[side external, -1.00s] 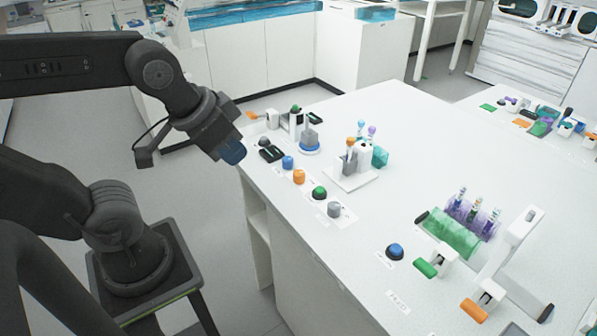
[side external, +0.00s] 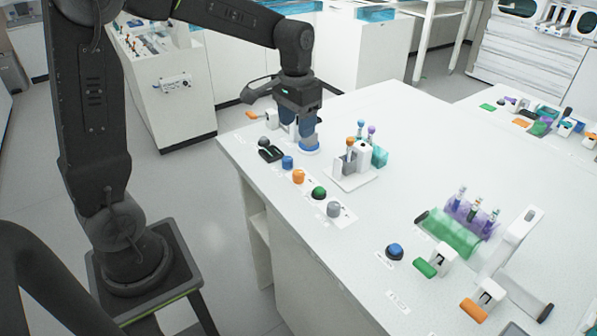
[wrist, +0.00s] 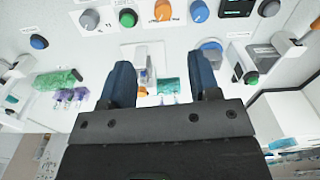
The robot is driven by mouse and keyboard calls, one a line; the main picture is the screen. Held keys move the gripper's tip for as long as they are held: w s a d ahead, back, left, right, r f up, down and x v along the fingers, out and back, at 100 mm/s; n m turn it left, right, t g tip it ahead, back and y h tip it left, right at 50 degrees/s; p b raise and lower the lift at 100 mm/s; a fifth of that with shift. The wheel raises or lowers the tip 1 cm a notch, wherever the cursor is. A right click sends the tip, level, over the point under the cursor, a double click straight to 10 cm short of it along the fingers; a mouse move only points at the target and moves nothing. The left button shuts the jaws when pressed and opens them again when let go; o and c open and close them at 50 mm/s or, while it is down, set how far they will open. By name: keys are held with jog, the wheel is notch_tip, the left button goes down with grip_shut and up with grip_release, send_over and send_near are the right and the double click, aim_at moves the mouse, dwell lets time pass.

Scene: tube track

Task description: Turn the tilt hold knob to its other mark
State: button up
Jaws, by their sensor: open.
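A row of knobs stands along the table's front left edge: blue (side external: 287,162), orange (side external: 298,176), green (side external: 319,192) and grey (side external: 334,209). They also show along the top of the wrist view, as a grey knob (wrist: 90,19), green knob (wrist: 128,17), orange knob (wrist: 163,10) and blue knob (wrist: 199,11). Their labels are too small to read, so I cannot tell which is the tilt hold knob. My gripper (side external: 306,140) points down over the far left part of the table, behind the row. Its blue fingers (wrist: 161,68) are apart, with nothing held between them.
A blue round base (side external: 309,150) is partly hidden by my gripper. A white tube stand (side external: 355,176) is right of it. A black display (side external: 270,154) lies left of the blue knob. A purple rack (side external: 470,214) and a blue button (side external: 395,251) stand nearer. The middle tabletop is clear.

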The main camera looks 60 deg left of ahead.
aim_at(298, 172)
jog(key=f, duration=1.4)
jog(key=shift+w+a+f, duration=0.25)
jog(key=shift+w+f, duration=0.05)
jog(key=shift+w, duration=0.05)
jog(key=shift+c, duration=0.4)
jog(key=c, duration=0.8)
jog(key=shift+c, duration=0.2)
